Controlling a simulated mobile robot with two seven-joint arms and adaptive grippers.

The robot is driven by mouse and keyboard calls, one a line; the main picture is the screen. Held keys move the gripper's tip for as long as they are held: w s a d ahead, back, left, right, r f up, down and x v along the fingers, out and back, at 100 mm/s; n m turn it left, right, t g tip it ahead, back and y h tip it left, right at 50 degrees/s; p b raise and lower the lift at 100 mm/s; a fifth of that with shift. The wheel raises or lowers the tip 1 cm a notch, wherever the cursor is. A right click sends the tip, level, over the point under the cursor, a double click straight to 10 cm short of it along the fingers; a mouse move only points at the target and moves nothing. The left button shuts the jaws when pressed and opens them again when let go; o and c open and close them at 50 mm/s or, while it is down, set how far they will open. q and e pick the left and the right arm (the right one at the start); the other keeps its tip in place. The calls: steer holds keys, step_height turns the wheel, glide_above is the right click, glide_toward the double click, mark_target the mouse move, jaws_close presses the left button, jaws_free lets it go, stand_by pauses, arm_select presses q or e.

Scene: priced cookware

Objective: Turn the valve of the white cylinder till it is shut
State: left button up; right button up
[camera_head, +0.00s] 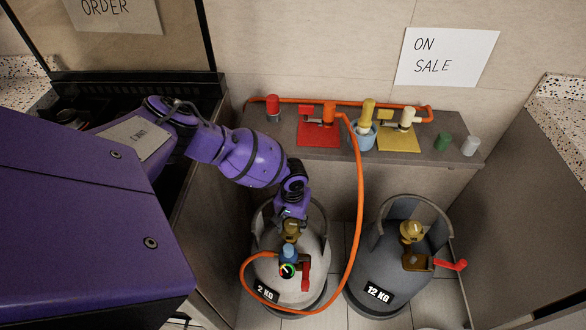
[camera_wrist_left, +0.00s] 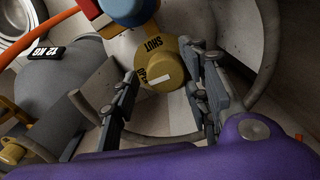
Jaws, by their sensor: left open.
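The white cylinder (camera_head: 312,250), labelled 2 KG, stands on the floor below the shelf. Its brass-yellow valve knob (camera_head: 291,231) is on top, behind a blue-capped regulator with a round gauge (camera_head: 288,271). In the left wrist view the knob (camera_wrist_left: 165,66) shows a white bar on its face and the word SHUT beside it; a second word is partly hidden. My left gripper (camera_head: 291,212) is at the knob from above. In the wrist view its open fingers (camera_wrist_left: 170,75) are on either side of the knob; contact cannot be told. My right gripper is not in view.
A grey cylinder (camera_head: 388,268), labelled 12 KG, stands close on the right with a red-handled fitting (camera_head: 448,264). An orange hose (camera_head: 359,200) loops from the shelf to the white cylinder's regulator. The shelf (camera_head: 400,165) holds valves and caps. Side walls narrow the bay.

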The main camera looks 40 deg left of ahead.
arm_select(q)
steer(key=shift+f, duration=0.15)
steer(key=shift+c, duration=0.5)
steer(key=c, duration=0.9)
steer(key=shift+c, duration=0.2)
